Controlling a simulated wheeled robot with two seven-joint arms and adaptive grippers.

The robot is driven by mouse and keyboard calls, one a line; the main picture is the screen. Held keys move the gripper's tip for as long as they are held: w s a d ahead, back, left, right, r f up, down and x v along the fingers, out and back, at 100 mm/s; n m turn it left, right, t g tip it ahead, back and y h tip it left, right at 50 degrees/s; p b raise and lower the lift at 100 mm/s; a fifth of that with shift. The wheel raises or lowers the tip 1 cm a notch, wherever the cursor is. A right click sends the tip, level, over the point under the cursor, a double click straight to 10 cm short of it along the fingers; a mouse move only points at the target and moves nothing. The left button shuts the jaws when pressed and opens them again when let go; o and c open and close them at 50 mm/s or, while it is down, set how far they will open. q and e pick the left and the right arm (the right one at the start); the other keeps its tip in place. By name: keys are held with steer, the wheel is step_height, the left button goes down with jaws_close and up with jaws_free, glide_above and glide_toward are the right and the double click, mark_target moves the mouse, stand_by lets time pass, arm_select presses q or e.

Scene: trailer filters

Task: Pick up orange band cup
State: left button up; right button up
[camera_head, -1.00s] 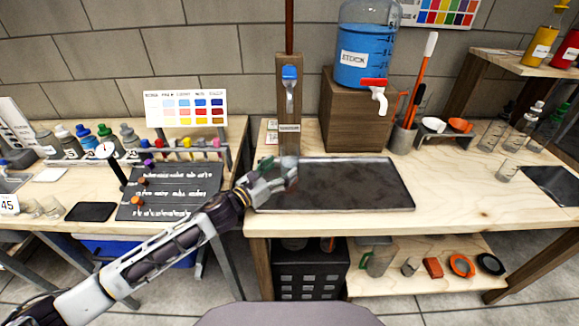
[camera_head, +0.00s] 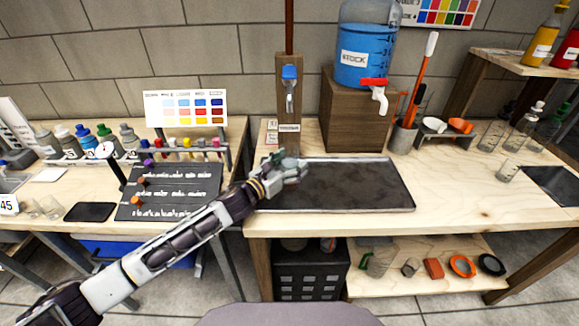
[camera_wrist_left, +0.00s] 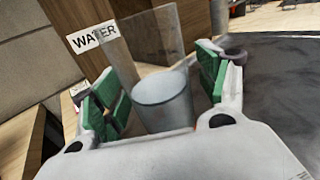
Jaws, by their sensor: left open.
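My left gripper (camera_head: 287,171) is above the left part of the dark tray (camera_head: 350,197), near the tap post. In the left wrist view, its green-padded fingers (camera_wrist_left: 160,88) are open on either side of a clear cup (camera_wrist_left: 158,112). The cup looks tilted in that view and has a pale oval level inside. In the head view the cup is hard to make out behind the fingers. My right gripper is out of view.
The tap post (camera_head: 290,100) stands behind the tray; a wooden block bears the blue stock tank (camera_head: 365,50). A holder (camera_head: 403,138) with brushes stands to the right. Several clear glasses stand further right. The black board (camera_head: 170,190) lies left, across a gap between tables.

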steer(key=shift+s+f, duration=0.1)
arm_select(q)
steer(key=c, duration=1.2)
steer(key=shift+c, duration=0.2)
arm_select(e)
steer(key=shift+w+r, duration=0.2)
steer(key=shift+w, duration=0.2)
arm_select(q)
steer(key=shift+r, duration=0.15)
